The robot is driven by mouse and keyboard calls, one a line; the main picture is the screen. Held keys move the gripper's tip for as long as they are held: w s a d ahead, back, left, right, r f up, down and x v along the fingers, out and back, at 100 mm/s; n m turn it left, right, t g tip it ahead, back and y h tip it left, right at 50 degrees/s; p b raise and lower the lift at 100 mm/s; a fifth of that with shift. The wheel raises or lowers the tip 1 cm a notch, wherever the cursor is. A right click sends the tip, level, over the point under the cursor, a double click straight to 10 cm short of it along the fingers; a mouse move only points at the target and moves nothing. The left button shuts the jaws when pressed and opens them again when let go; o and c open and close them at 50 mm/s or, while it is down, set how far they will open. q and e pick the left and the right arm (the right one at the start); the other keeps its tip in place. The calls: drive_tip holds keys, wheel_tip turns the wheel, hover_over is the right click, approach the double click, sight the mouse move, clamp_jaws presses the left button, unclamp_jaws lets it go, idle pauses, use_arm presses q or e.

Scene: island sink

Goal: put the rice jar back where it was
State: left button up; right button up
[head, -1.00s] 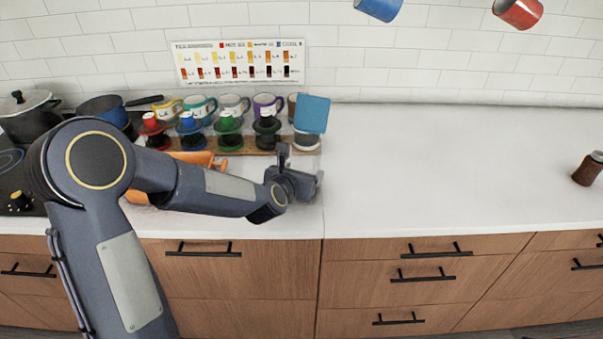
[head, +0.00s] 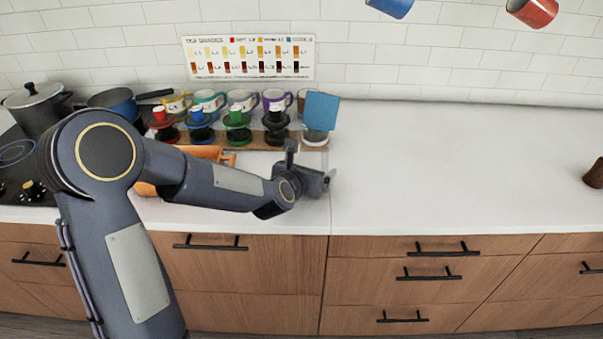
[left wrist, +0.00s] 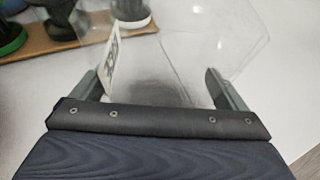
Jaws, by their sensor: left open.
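The rice jar (left wrist: 190,45) appears as a clear, see-through container with a white printed label (left wrist: 112,58) in the left wrist view. The label is tilted and too small to read surely. My left gripper (left wrist: 155,88) is open, with one finger on each side of the near part of the clear jar. I cannot tell whether the fingers touch it. In the head view my left gripper (head: 318,182) is low over the white counter (head: 450,160), in front of the wooden board's right end. The jar is hardly visible there. My right gripper is not in view.
A wooden board (head: 255,142) holds coloured drippers and mugs, with a blue square item (head: 321,111) at its right end. An orange holder (head: 205,153) is partly behind my arm. Pots (head: 38,107) stand left. The counter to the right is largely clear, except a brown bottle (head: 594,174).

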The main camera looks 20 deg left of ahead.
use_arm(q)
drive_tip(key=s+r+m+g+h+b, duration=0.1)
drive_tip(key=s+r+m, duration=0.25)
drive_tip(key=s, duration=0.45)
drive_tip(key=s+r+m+h, duration=0.1)
drive_tip(key=s+r+m, duration=0.1)
drive_tip(key=s+m, duration=0.45)
drive_tip(key=s+a+f+m+g, duration=0.1)
drive_tip(key=s+f+m+g, duration=0.1)
drive_tip(key=s+m, duration=0.8)
drive_tip(key=s+a+f+m+g, duration=0.2)
drive_tip(key=s+m+g, duration=0.3)
drive_tip(key=s+m, duration=0.6)
drive_tip(key=shift+a+m, duration=0.25)
drive_tip(key=shift+m, duration=0.85)
